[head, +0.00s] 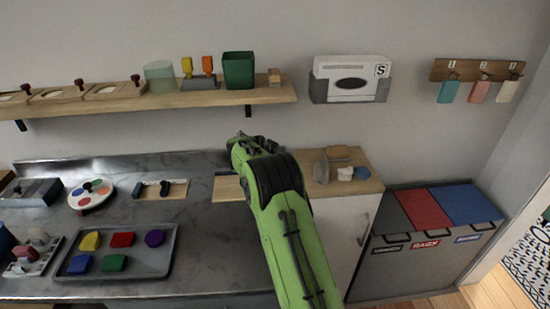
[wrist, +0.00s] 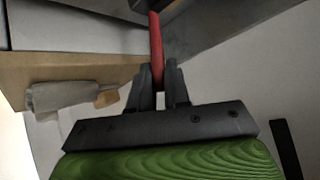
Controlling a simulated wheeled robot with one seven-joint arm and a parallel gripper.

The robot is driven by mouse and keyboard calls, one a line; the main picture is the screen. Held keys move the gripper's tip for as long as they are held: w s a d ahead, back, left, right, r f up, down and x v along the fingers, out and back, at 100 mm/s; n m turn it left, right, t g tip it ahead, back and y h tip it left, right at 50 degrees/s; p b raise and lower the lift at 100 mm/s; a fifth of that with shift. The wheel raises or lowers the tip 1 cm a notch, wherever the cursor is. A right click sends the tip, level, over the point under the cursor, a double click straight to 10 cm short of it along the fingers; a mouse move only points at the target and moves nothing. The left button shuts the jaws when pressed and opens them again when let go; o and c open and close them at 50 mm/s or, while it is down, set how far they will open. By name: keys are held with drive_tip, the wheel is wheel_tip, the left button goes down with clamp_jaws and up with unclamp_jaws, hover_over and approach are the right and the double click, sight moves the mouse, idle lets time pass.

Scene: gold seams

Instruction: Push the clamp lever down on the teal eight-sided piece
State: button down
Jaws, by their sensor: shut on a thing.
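In the wrist view my gripper (wrist: 158,72) is shut on a slim red bar (wrist: 156,42), which looks like the clamp lever's handle. The bar runs up the picture from between the two dark fingers. Its far end meets dark grey surfaces at the top edge, so what it joins is out of sight. I cannot make out a teal eight-sided piece in either view. In the head view my green arm covers the fingers, the bar and the spot they work at.
A wooden board (head: 228,189) shows left of my arm. A grey tray (head: 150,264) holds several coloured pieces on the counter. Right of my arm, a wooden-topped cabinet (head: 366,184) holds a few small items. A wooden shelf (head: 215,97) runs along the wall above.

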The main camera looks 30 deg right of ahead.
drive_tip(key=shift+w+a, duration=0.2)
drive_tip(key=shift+a, duration=0.1)
drive_tip(key=c, duration=1.1)
unclamp_jaws()
drive_tip(key=shift+a, duration=0.2)
drive_tip(key=shift+c, duration=0.2)
drive_tip(key=shift+d, duration=0.15)
drive_tip(key=shift+s+r, duration=0.1)
drive_tip(key=p+v, duration=0.1)
drive_tip(key=v, duration=1.4)
drive_tip(key=shift+s+a+p, duration=0.2)
drive_tip(key=shift+a+p, duration=0.05)
drive_tip(key=shift+p, duration=0.1)
